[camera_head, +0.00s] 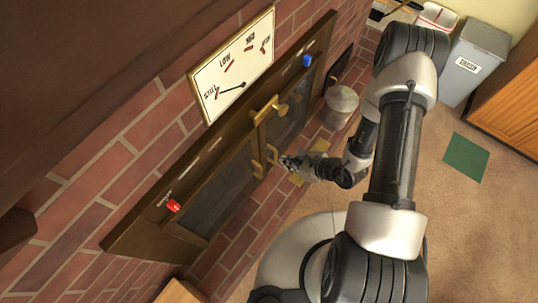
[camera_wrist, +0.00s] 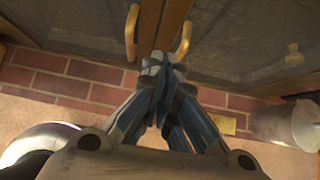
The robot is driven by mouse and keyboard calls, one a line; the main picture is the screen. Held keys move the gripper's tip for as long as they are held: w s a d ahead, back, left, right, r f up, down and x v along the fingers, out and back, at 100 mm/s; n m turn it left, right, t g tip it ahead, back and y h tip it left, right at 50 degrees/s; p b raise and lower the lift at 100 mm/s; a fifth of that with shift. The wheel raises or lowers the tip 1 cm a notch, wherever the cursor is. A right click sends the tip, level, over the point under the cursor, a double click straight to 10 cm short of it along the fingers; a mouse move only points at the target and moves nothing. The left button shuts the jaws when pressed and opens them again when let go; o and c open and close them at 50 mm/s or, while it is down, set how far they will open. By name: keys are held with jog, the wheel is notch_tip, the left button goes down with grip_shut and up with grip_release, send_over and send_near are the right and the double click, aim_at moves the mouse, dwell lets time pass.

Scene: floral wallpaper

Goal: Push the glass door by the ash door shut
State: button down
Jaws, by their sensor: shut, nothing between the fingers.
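Two dark glass doors in a brown metal frame are set in the brick wall: the left glass door (camera_head: 215,190) and the right glass door (camera_head: 284,122). Brass handles stand along their meeting edges; the wrist view shows a left handle (camera_wrist: 131,32) and a right handle (camera_wrist: 183,40). My gripper (camera_head: 287,160) is shut and empty, close in front of the handles; its fingertips show just below the meeting edges in the wrist view (camera_wrist: 164,62). I cannot tell contact or how far either door stands ajar. A small dark panel (camera_head: 340,65) beyond the frame may be the ash door.
A metal bucket (camera_head: 341,108) stands by the wall beyond the doors. A white dial (camera_head: 238,66) hangs above the frame. A red knob (camera_head: 173,206) and a blue knob (camera_head: 307,61) sit on the frame.

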jog(key=shift+w+a+f+b, duration=0.3)
jog(key=shift+w+a+f, duration=0.4)
jog(key=shift+a, duration=0.3)
jog(key=shift+w+a+f+b, duration=0.35)
jog(key=shift+w+a+f, duration=0.1)
jog(key=shift+w+a, duration=0.5)
jog(key=shift+w+a+f+b, duration=0.3)
jog(key=shift+w+a+f, duration=0.35)
jog(key=shift+a, duration=0.45)
jog(key=shift+a, duration=0.1)
